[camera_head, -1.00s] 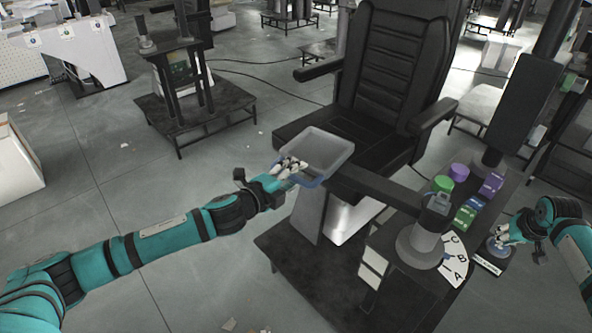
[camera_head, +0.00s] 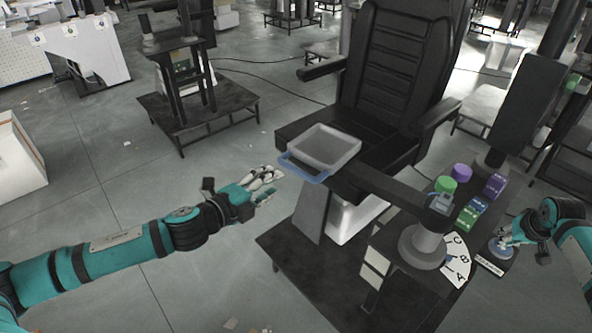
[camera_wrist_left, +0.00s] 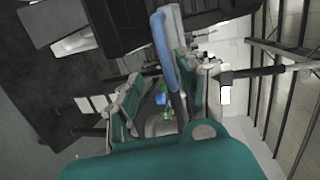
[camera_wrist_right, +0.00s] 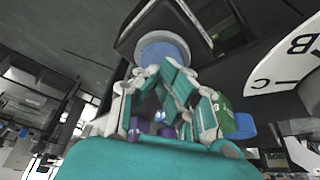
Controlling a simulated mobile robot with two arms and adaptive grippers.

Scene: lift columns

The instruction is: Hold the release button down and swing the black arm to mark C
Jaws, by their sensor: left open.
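The black arm (camera_head: 385,188) reaches left from a grey column (camera_head: 421,246) and carries a grey tray (camera_head: 345,150) with a blue handle (camera_head: 302,171). My left gripper (camera_head: 274,177) is open and empty, just left of the handle. In the left wrist view the handle (camera_wrist_left: 162,50) lies in line between the spread fingers (camera_wrist_left: 165,95). The white dial (camera_head: 462,271) shows A, B and C beside the column; the exact pointer position is unclear. My right gripper (camera_head: 502,237) has its fingertips together over the round blue release button (camera_head: 499,251), seemingly touching it; the button (camera_wrist_right: 165,48) also shows in the right wrist view.
A black chair (camera_head: 400,70) stands behind the tray. Green and purple items (camera_head: 470,212) sit on the bench between the column and my right gripper. A dark lift column (camera_head: 525,100) rises at the right.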

